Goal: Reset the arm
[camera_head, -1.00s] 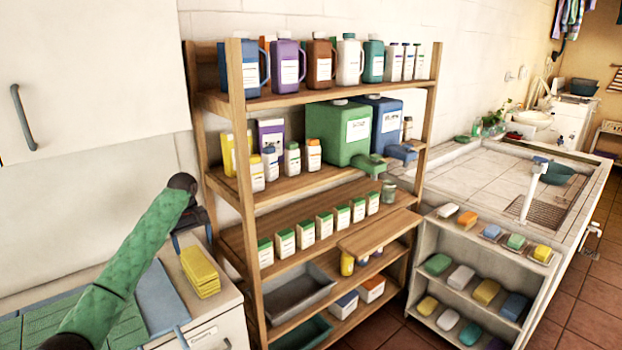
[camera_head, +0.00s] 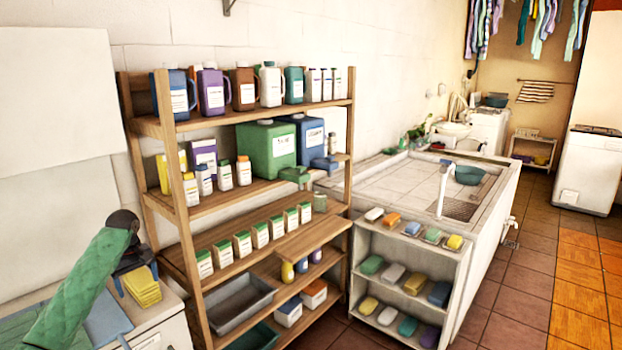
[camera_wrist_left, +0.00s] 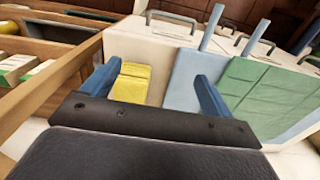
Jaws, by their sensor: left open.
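My left arm, in a green quilted sleeve, comes in from the lower left of the head view. Its dark gripper (camera_head: 130,275) is over the counter beside the wooden shelf. In the left wrist view the gripper (camera_wrist_left: 150,85) has its two blue fingers spread wide apart with nothing held between them. A stack of yellow cloths (camera_wrist_left: 131,84) lies on the counter beyond the fingers; it also shows in the head view (camera_head: 142,288). My right gripper is not in view.
A wooden shelf (camera_head: 172,178) with bottles, jugs and boxes stands right of the gripper. Tiled floor (camera_head: 510,290) is clear.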

